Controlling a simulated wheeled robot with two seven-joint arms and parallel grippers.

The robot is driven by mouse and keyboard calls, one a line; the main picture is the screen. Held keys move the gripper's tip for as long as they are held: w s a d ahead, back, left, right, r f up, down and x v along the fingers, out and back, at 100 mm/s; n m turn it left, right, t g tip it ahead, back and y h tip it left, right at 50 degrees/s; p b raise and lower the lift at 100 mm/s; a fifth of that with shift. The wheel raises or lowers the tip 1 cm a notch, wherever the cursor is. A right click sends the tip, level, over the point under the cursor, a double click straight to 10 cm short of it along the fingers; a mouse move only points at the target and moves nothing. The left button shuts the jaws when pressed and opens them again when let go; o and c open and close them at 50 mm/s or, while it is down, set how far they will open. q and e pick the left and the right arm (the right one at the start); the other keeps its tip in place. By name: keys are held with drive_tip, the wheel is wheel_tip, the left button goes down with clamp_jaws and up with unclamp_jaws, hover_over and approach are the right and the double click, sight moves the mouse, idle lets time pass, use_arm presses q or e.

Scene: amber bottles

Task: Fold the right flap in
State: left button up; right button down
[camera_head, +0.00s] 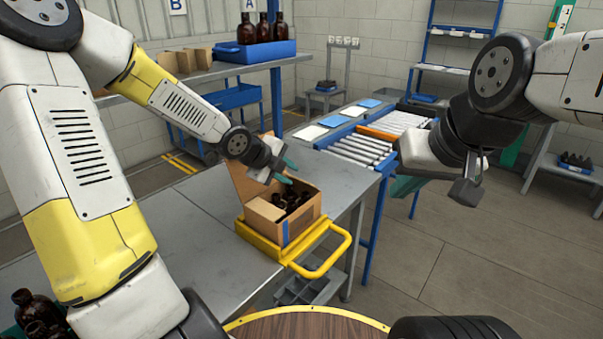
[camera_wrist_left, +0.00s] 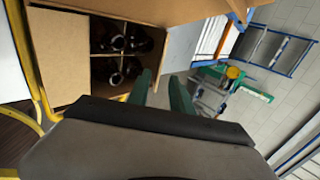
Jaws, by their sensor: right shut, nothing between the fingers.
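An open cardboard box (camera_head: 301,219) stands in a yellow tray (camera_head: 259,243) on the grey table. Dark bottles (camera_head: 290,199) sit in its divided inside and also show in the left wrist view (camera_wrist_left: 110,42). One flap (camera_head: 263,214) lies over part of the opening on the left; it is the broad tan panel (camera_wrist_left: 65,58) in the left wrist view. A back flap (camera_head: 243,181) stands up. My left gripper (camera_head: 287,172) is just above the box's far right side, green fingers apart and empty (camera_wrist_left: 163,92). It partly hides that side, so I cannot clearly make out the right flap. My right gripper (camera_head: 469,190) is shut and empty, away to the right.
The tray's yellow handle (camera_head: 338,257) sticks out at the front right. A roller conveyor (camera_head: 362,149) stands behind the table. Brown bottles (camera_head: 40,314) are at the lower left. A shelf behind holds a blue crate of bottles (camera_head: 256,52). The table left of the box is clear.

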sight(298, 179)
use_arm(q)
drive_tip(key=shift+x, duration=3.2)
drive_tip(key=shift+a, duration=0.1)
clamp_jaws()
